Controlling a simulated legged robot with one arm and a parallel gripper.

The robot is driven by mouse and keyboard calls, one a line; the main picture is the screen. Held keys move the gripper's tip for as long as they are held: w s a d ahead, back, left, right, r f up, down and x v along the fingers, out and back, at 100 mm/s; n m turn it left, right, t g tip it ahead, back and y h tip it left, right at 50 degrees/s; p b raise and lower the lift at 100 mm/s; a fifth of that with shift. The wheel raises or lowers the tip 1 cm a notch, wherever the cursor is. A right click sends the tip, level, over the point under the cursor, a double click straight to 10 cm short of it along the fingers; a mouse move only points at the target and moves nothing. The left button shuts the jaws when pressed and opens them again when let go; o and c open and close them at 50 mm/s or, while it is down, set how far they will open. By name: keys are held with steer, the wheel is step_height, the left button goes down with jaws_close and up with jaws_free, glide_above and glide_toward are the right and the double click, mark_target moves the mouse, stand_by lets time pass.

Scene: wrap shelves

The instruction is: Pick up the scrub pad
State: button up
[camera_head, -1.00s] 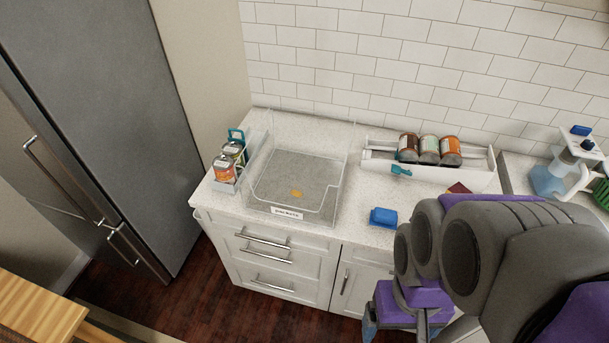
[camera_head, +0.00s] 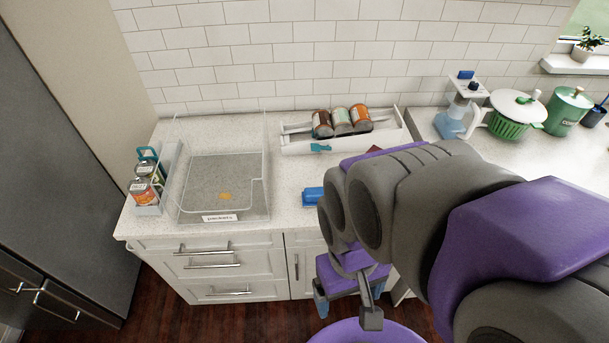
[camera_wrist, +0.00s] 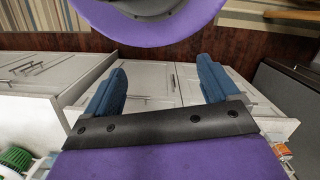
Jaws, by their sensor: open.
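A small blue block (camera_head: 313,197) lies on the counter front, partly hidden behind my arm in the head view. I cannot tell for sure which of these is the scrub pad. My gripper (camera_wrist: 160,82) is open and empty in the wrist view, its two blue fingers wide apart before white cabinet fronts. In the head view it hangs in front of the cabinets, below the counter top, with the blue block above and behind it. Neither blue piece shows in the wrist view.
A clear bin labelled packets (camera_head: 220,217) holds a small orange item. A can caddy (camera_head: 150,210) stands left of it. A white rack (camera_head: 300,145) with several cans is behind.

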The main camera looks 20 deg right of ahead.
steer(key=shift+c, duration=0.8)
steer(key=shift+w+a+r, duration=0.15)
steer(key=shift+w, duration=0.3)
steer(key=shift+c, duration=0.7)
steer(key=w+r+m+t+y, duration=0.15)
steer(key=w+m+y, duration=0.25)
steer(key=w+m, duration=1.3)
steer(key=w+d+f+m, duration=0.1)
steer(key=w+d+f, duration=0.2)
steer(key=w+d, duration=0.25)
steer(key=w+d+f+m+t, duration=0.1)
steer(key=w+d+f+m, duration=0.2)
steer(key=w, duration=0.4)
steer(key=w+d+f, duration=0.3)
steer(key=w+d, duration=0.3)
steer(key=w, duration=0.1)
steer(key=b, duration=0.1)
glide_toward(316, 190)
steer(key=x, duration=0.5)
steer(key=shift+f, duration=0.15)
steer(key=shift+b+x, duration=0.75)
steer(key=shift+x, duration=1.75)
